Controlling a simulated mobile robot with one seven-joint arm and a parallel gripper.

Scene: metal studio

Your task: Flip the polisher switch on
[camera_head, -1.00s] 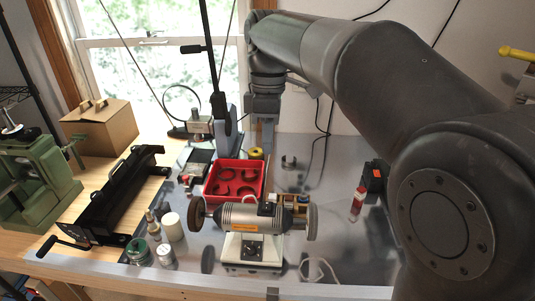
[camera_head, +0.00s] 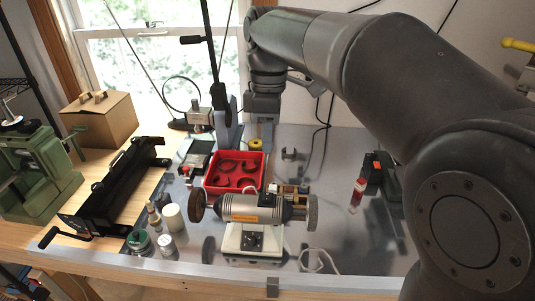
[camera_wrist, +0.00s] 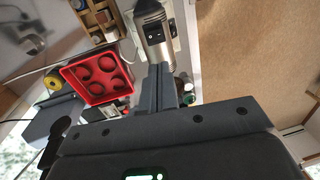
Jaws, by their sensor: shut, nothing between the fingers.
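The polisher (camera_head: 240,208) is a silver motor with an orange label and a dark wheel at each end. It stands on a pale base (camera_head: 235,240) near the front of the bench. In the wrist view its ribbed silver body (camera_wrist: 161,52) carries a small black switch plate (camera_wrist: 153,34) with light marks; I cannot tell the switch position. My gripper (camera_wrist: 161,70) is shut and empty, its fingertips pointing toward the polisher body just beside the switch in that picture. Contact cannot be judged. In the head view my wrist is behind the polisher, near the window.
A red tray (camera_head: 208,185) with round hollows sits behind the polisher. Jars (camera_head: 172,217) stand to its left, near a black bender-like tool (camera_head: 115,190). A small red-labelled bottle (camera_head: 357,194) stands to the right. Bare grey bench top (camera_head: 335,225) lies right of the polisher.

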